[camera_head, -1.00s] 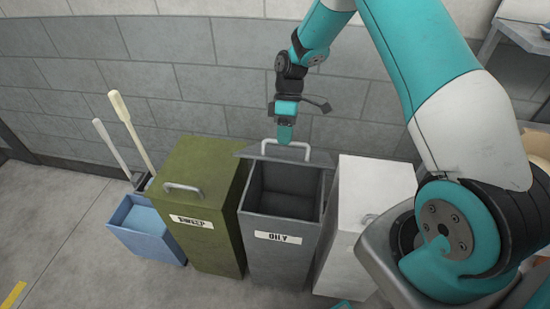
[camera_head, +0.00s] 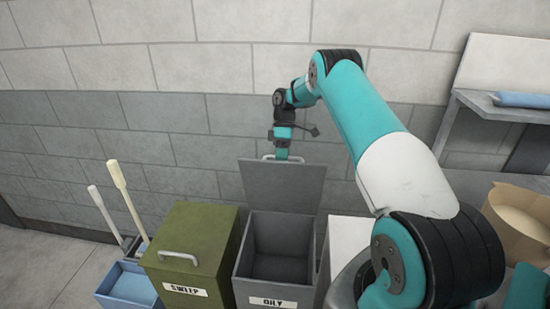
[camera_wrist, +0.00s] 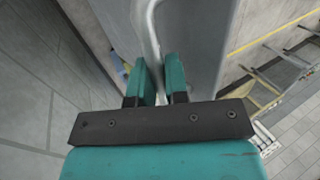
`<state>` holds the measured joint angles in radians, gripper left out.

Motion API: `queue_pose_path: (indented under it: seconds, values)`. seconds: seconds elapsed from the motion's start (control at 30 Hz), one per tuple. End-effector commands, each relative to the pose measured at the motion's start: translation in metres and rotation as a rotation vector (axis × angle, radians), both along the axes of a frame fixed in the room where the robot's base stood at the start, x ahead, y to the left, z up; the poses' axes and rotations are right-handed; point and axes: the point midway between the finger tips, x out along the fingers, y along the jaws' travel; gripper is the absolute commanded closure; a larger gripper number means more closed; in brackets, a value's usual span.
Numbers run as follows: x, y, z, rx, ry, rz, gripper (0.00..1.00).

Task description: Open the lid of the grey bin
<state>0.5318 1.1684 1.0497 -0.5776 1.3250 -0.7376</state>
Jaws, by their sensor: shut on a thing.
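The grey bin (camera_head: 275,300) is labelled OILY and stands between a green bin and a white one. Its lid (camera_head: 283,188) is raised to near upright at the back, and the dark inside of the bin shows. My gripper (camera_head: 282,155) is at the top edge of the lid, shut on the lid's handle (camera_head: 268,157). In the wrist view the pale handle bar (camera_wrist: 150,30) runs between the two teal fingers (camera_wrist: 160,80), with the grey lid (camera_wrist: 195,40) beside them.
The green SWEEP bin (camera_head: 205,240) is shut at left. A blue box (camera_head: 125,288) and two long handles (camera_head: 130,200) stand further left. The white bin (camera_head: 343,240) is partly behind my arm. A grey wall (camera_head: 160,130) is close behind the lid.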

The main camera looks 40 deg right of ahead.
Motion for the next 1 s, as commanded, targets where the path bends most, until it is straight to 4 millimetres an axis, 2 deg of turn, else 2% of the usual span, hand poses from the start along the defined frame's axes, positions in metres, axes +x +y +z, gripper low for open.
queue_pose_path:
  seconds: [0.03,0.37,0.4,0.5,0.83,1.0]
  values:
    - [-0.004,-0.001,-0.01,0.009,0.011,-0.004,1.0]
    - [-0.004,-0.001,-0.009,0.011,0.012,-0.001,1.0]
    - [-0.004,-0.001,-0.009,0.011,0.013,-0.001,0.81]
    - [-0.004,0.0,-0.008,0.01,0.012,0.0,0.6]
    - [-0.001,0.001,-0.001,0.008,0.009,0.005,0.6]
    - [0.002,0.0,0.015,0.007,0.009,0.008,0.6]
